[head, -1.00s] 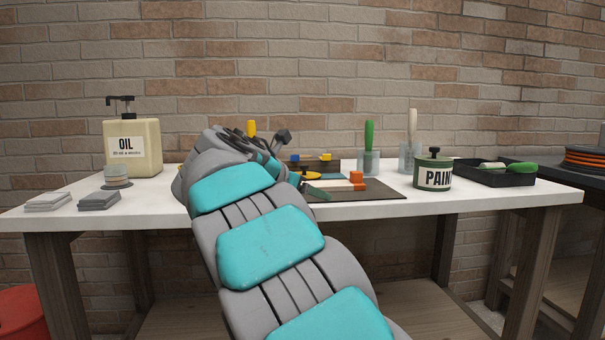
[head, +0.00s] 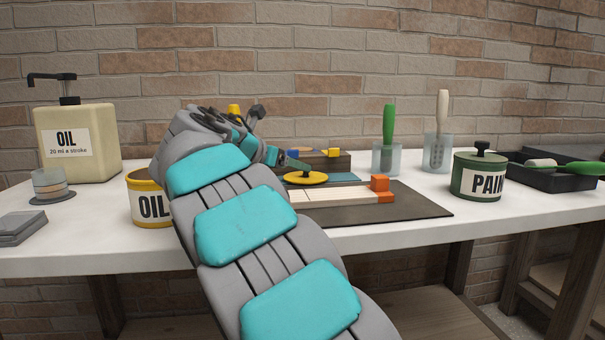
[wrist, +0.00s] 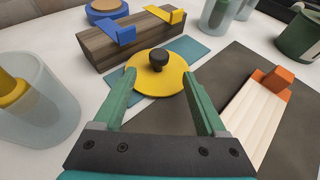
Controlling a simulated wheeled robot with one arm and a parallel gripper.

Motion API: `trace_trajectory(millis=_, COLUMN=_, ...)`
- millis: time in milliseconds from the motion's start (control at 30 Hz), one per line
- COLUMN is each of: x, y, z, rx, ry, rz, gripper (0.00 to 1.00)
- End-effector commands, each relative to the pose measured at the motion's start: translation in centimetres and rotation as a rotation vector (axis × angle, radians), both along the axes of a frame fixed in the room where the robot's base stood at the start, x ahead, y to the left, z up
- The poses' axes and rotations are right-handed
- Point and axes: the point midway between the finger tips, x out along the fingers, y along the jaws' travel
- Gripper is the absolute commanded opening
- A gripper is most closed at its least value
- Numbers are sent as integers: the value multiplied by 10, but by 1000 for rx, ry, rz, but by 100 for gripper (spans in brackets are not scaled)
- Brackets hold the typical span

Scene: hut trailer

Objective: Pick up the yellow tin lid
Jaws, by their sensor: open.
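The yellow tin lid (head: 305,178) is a flat round disc with a dark knob on top. It lies by the dark mat and the teal sheet on the table. In the wrist view the lid (wrist: 172,84) sits just ahead of my gripper (wrist: 160,92), whose green fingers are open, one toward each side of the lid. The dark knob (wrist: 158,59) stands beyond the gap between the fingertips. The fingers hold nothing. In the head view my arm hides part of the gripper. A yellow-rimmed oil tin (head: 150,207) stands left of my arm, partly hidden by it.
Behind the lid is a wooden block (wrist: 128,43) with blue and yellow clips. A pale board with orange ends (wrist: 253,110) lies to the right on the dark mat (wrist: 222,62). A clear cup (wrist: 38,105) stands close on the left. The paint tin (head: 478,176) is farther right.

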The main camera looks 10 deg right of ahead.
Motion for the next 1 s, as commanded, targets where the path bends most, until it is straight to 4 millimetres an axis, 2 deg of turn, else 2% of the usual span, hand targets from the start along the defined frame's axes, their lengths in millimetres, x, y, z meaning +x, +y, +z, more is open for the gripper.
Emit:
trace_trajectory(millis=367, x=24, y=-22, z=-12, rx=2, ry=1, rz=-2, gripper=74)
trace_trajectory(millis=600, x=49, y=-43, z=-23, rx=1, ry=3, rz=-1, gripper=74)
trace_trajectory(millis=867, x=53, y=-47, z=-23, rx=0, ry=0, rz=0, gripper=74)
trace_trajectory(millis=1000, x=52, y=-47, z=-23, rx=0, ry=0, rz=0, gripper=61)
